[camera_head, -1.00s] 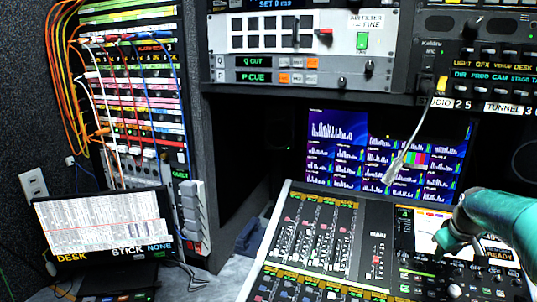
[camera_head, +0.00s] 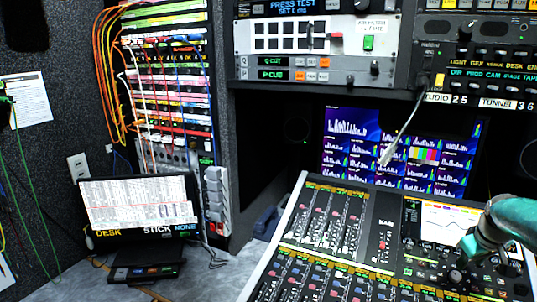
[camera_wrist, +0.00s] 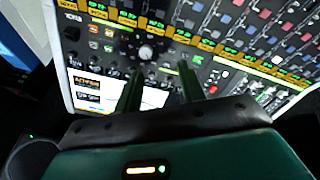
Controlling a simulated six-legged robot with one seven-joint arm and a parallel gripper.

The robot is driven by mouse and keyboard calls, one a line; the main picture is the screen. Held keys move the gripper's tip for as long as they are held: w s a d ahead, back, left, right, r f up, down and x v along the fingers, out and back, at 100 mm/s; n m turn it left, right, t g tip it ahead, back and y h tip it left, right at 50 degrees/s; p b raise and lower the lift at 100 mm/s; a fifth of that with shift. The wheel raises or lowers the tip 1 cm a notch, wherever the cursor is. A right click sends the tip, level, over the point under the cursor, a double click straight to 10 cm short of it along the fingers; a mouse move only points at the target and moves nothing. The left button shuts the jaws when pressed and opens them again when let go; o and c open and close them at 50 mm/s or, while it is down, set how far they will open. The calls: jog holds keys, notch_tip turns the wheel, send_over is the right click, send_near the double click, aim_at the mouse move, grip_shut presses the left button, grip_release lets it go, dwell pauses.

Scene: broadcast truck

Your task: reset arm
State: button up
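My teal arm reaches in from the right edge in the head view. My gripper (camera_head: 467,250) hangs over the right part of the mixing console (camera_head: 325,188), near its small screen (camera_head: 455,222). In the wrist view, my gripper (camera_wrist: 160,68) has two dark green fingers that stand apart with nothing between them. The console's knobs and buttons (camera_wrist: 146,52) show beyond the fingertips. I cannot tell whether the fingertips touch the console.
A monitor (camera_head: 400,150) stands behind the console under an equipment rack (camera_head: 320,88). A grey cable (camera_head: 408,130) hangs in front of the monitor. A patch bay (camera_head: 165,90) with coloured cables and a laptop-like screen (camera_head: 140,205) are at left.

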jog(key=s+a+r, duration=0.1)
jog(key=a+r, duration=0.2)
jog(key=a, duration=0.8)
jog(key=s+a+r, duration=0.1)
jog(key=a+r, duration=0.2)
jog(key=a, duration=0.8)
jog(key=s+a+f+t+y, duration=0.1)
jog(key=s+a+y, duration=0.1)
jog(key=s+a, duration=1.5)
jog(key=shift+s+a+t, duration=0.4)
jog(key=shift+a, duration=0.85)
jog(key=shift+d+f, duration=0.1)
jog(key=shift+d, duration=0.05)
